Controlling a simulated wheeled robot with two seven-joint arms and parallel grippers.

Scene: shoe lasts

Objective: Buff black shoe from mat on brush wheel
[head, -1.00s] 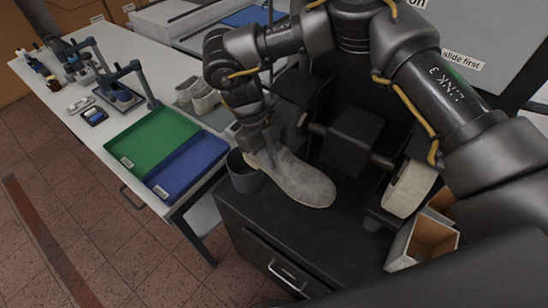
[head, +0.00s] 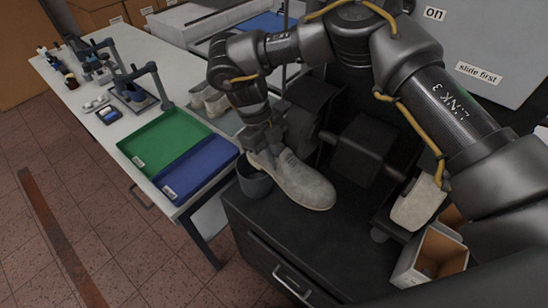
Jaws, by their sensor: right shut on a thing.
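My right gripper (head: 262,143) is shut on a shoe (head: 303,184) at its heel end. The shoe looks pale grey, not black, and points its toe right and toward me. It is in front of the buffing machine (head: 362,150), over the dark cabinet top; I cannot tell whether it touches the top. A pale wheel (head: 418,203) is on the machine's right end. The left end is partly hidden by my arm and the shoe, so a brush wheel there is not clear. A pair of pale shoes (head: 210,102) stands on a grey mat (head: 230,124). My left gripper is not in view.
A dark grey cup (head: 255,184) is close by the shoe's heel. A green tray (head: 163,143) and a blue tray (head: 196,168) lie on the white table (head: 90,118). An open box (head: 430,258) is at the right. The cabinet's front left top is clear.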

